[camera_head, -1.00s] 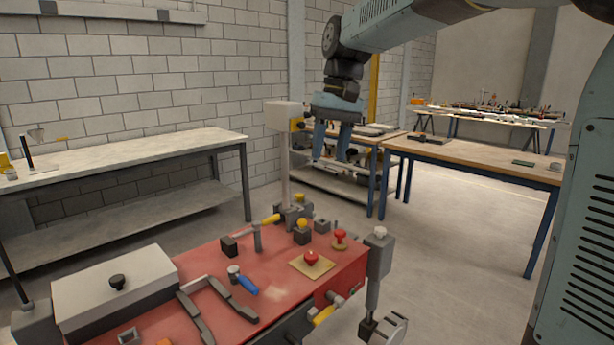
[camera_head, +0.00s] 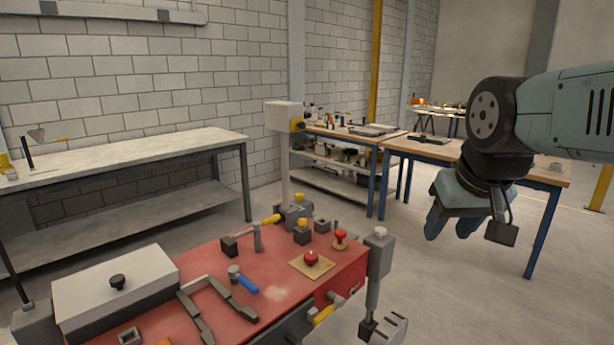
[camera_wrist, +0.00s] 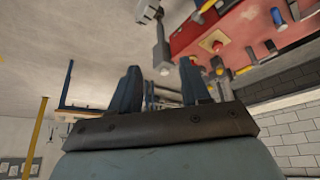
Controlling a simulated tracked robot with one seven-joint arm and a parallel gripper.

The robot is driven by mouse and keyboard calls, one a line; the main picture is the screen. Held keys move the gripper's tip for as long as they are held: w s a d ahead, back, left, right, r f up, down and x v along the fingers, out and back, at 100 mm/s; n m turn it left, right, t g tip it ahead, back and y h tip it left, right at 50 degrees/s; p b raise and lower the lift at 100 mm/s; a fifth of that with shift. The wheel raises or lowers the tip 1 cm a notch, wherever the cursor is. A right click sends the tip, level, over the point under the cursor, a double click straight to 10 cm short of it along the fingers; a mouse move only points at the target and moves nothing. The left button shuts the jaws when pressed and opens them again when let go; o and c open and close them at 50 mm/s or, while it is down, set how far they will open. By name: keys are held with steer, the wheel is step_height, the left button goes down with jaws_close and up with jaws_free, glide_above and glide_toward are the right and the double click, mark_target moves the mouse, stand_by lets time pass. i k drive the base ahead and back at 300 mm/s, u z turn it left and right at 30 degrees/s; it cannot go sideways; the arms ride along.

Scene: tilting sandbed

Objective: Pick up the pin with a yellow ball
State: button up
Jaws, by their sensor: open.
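The pin with a yellow ball (camera_head: 302,223) stands upright in a dark block on the red bench top (camera_head: 275,290), near its back edge. My gripper (camera_head: 452,228) is in the air to the right of the red bench, well apart from the pin. Its blue fingers are spread and hold nothing. In the wrist view the two fingers of my gripper (camera_wrist: 160,78) point up, with a gap between them. A small yellow thing (camera_wrist: 217,62) beside the red bench's edge there may be the ball; it is too small to be sure.
A red mushroom knob (camera_head: 311,257) on a tan plate and a second red knob (camera_head: 340,235) stand near the pin. A tall grey post (camera_head: 284,160) rises behind. A grey-topped post (camera_head: 378,250) stands at the bench's right end.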

mark_target(302, 223)
steer(key=z, duration=1.2)
steer(key=i, duration=0.1)
steer(key=u, duration=1.7)
steer(key=k, duration=0.6)
steer(key=z, duration=0.25)
steer(key=i, duration=1)
steer(key=z, duration=0.3)
